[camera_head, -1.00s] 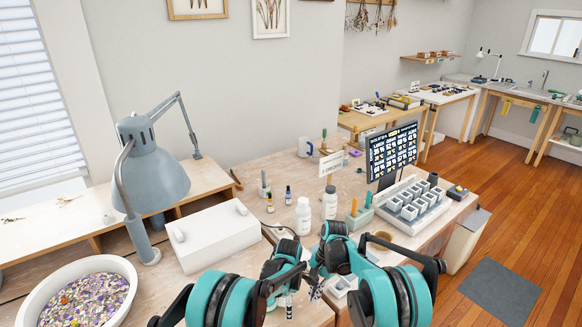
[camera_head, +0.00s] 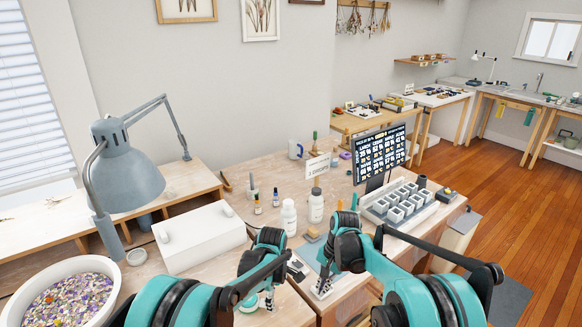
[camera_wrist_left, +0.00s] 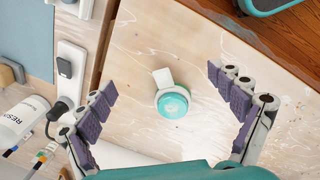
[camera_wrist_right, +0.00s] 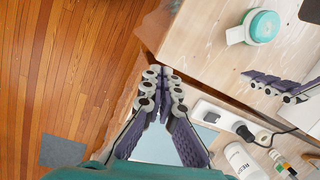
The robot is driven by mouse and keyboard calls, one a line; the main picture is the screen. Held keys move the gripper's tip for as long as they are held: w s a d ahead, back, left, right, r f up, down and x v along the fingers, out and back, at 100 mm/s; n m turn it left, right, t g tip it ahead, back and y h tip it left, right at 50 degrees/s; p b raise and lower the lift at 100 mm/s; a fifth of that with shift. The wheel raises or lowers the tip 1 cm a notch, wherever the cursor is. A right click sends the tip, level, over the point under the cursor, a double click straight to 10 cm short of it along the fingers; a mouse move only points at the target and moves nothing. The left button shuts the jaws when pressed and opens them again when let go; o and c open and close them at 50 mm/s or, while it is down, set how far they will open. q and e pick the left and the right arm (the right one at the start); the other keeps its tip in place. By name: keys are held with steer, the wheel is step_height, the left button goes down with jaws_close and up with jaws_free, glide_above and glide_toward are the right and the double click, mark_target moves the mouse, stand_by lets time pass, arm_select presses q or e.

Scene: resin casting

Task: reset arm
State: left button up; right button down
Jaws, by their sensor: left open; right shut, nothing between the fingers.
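My left gripper (camera_head: 268,301) is low over the front of the wooden bench in the head view. In the left wrist view it (camera_wrist_left: 165,95) is open and empty, its purple-padded fingers spread wide. A round teal-and-white object (camera_wrist_left: 172,103) lies on the bench, seen between those fingers; it also shows in the right wrist view (camera_wrist_right: 262,27). My right gripper (camera_head: 322,288) is to the right of the left one. In the right wrist view its fingertips (camera_wrist_right: 165,76) are together with nothing between them, near the bench edge.
White bottles (camera_head: 289,218) and small droppers stand mid-bench, before a monitor (camera_head: 379,153) and a grey mould tray (camera_head: 383,213). A power strip (camera_wrist_left: 72,75) lies near the grippers. A lamp (camera_head: 125,175), white box (camera_head: 200,237) and bowl (camera_head: 110,268) are left. Floor is open right.

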arm_select(q)
steer(key=s+a+r+m+t, duration=0.3)
steer(key=s+a+r+m, duration=0.5)
steer(key=s+r, duration=0.55)
arm_select(e)
steer(key=s+d+r+n+t+h, duration=0.1)
steer(key=s+d+r+n+t, duration=0.35)
steer(key=s+r, duration=0.8)
arm_select(q)
steer(key=s+a+m+t, duration=0.1)
steer(key=s+a+m, duration=0.1)
steer(key=s, duration=0.4)
steer(key=s+a+m+t, duration=0.2)
steer(key=s+a+m, duration=0.1)
steer(key=s, duration=0.4)
steer(key=shift+a+r+m, duration=0.35)
steer(key=shift+r+m, duration=0.05)
steer(key=shift+m, duration=0.5)
arm_select(e)
steer(key=s+d+f+n+t+h, duration=0.1)
steer(key=s+d+n+t, duration=0.2)
steer(key=s, duration=1)
steer(key=shift+d+f, duration=0.2)
steer(key=shift+d, duration=0.15)
